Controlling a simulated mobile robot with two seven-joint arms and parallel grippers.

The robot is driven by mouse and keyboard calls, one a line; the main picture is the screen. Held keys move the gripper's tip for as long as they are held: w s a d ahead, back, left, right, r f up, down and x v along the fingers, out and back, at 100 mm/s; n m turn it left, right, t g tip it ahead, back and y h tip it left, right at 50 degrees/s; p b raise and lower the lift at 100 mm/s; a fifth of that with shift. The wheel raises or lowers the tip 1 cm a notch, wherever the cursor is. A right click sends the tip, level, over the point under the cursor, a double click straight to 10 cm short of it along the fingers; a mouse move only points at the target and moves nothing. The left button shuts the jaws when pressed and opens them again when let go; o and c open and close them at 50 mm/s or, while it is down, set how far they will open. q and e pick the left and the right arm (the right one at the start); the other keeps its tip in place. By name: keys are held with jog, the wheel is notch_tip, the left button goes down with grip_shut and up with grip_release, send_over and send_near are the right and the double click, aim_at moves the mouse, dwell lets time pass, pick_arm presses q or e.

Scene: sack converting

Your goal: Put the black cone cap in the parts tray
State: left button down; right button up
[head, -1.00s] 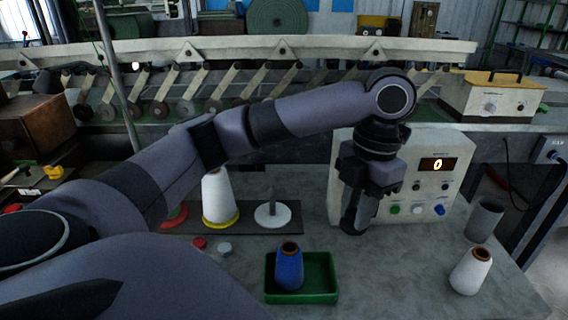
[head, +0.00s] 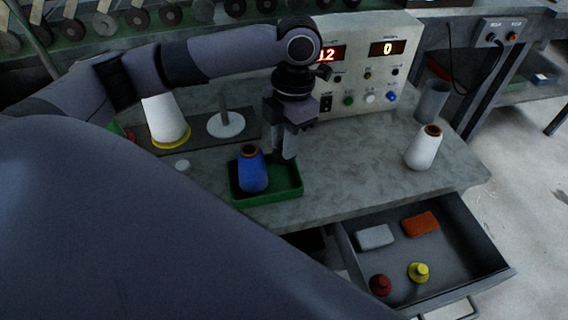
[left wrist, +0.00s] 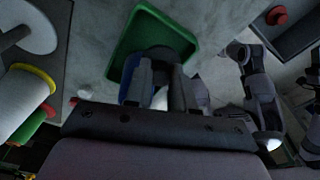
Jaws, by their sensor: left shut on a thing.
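My left gripper (head: 287,157) points down by the back right edge of the green tray (head: 287,194), close beside the blue cone (head: 254,173) that stands in the tray. In the left wrist view, the gripper (left wrist: 160,85) is shut on a dark piece (left wrist: 160,53), apparently the black cone cap, with the green tray (left wrist: 121,55) below. The cap does not show clearly in the head view because the fingers cover it. My right gripper cannot be made out in either view.
An open drawer (head: 480,248) holds a red cap (head: 380,285), a yellow cap (head: 419,272), a grey block and an orange block. A white cone (head: 424,150) and grey cup (head: 432,101) stand right. A control box (head: 362,75) stands behind the gripper.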

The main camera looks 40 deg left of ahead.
aim_at(283, 179)
pick_arm(q)
notch_tip(283, 179, down, 8)
jog(key=shift+r, duration=0.15)
dwell(0.4)
jog(key=c, duration=1.2)
grip_release()
jog(key=shift+c, duration=0.2)
jog(key=r, duration=0.4)
jog(key=w+r, duration=0.1)
jog(key=r, duration=0.7)
jog(key=shift+w+d, duration=0.2)
jog(key=shift+d, duration=0.05)
jog(key=shift+s, duration=0.1)
